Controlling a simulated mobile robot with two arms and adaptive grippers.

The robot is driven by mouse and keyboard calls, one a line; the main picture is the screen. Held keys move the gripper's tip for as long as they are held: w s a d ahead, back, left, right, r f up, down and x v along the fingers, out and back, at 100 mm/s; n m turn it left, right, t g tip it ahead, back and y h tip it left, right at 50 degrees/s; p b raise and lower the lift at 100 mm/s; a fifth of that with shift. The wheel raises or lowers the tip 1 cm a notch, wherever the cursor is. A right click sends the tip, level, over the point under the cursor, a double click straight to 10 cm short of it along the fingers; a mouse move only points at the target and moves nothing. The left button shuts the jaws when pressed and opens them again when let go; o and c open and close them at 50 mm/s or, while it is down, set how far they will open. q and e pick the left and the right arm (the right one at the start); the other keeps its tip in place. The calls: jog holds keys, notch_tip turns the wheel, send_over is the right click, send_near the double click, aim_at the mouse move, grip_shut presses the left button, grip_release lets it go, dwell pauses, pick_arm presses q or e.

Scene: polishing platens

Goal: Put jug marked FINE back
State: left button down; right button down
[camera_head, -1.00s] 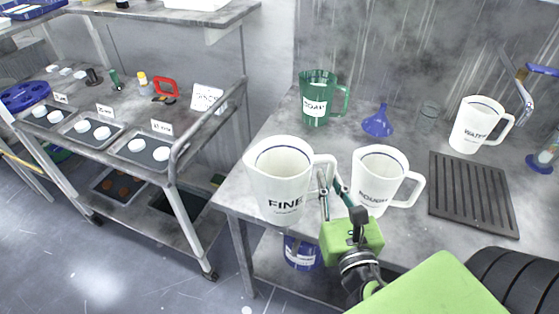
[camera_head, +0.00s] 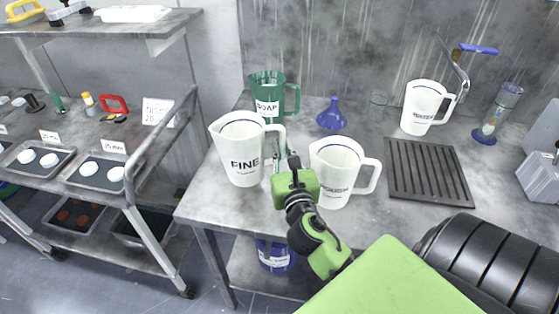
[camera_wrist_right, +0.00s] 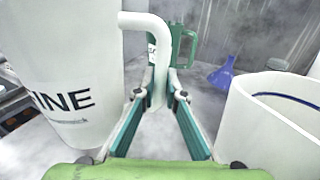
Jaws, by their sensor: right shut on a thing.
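The white jug marked FINE (camera_head: 241,150) is upright at the left part of the bench, in front of the green SOAP jug. I cannot tell whether its base touches the bench top. My right gripper (camera_head: 278,160) is shut on its handle, which sits between the two fingers. In the right wrist view the fingers (camera_wrist_right: 157,105) close around the white handle (camera_wrist_right: 157,60), with the FINE jug (camera_wrist_right: 62,80) at the left. My left gripper is not in view.
The white ROUGH jug (camera_head: 338,172) stands close to the right of my gripper. Behind are the green SOAP jug (camera_head: 270,95), a blue funnel (camera_head: 331,115) and the WATER jug (camera_head: 424,107). A dark ribbed mat (camera_head: 428,172) lies right. A cart with trays (camera_head: 105,175) stands left.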

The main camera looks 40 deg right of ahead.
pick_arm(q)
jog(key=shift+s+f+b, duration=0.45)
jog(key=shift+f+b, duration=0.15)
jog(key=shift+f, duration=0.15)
pick_arm(e)
jog(key=shift+w+d+f, duration=0.1)
jog(key=shift+w+f, duration=0.15)
jog(key=shift+f, duration=0.55)
jog(key=shift+w+f, duration=0.25)
jog(key=shift+f, duration=0.55)
jog(key=shift+w+d+f, duration=0.1)
jog(key=shift+w+f, duration=0.15)
jog(key=shift+f, duration=0.55)
jog(key=shift+f, duration=0.2)
jog(key=c, duration=2.1)
grip_release()
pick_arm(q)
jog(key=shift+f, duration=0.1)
pick_arm(e)
jog(key=shift+r, duration=0.1)
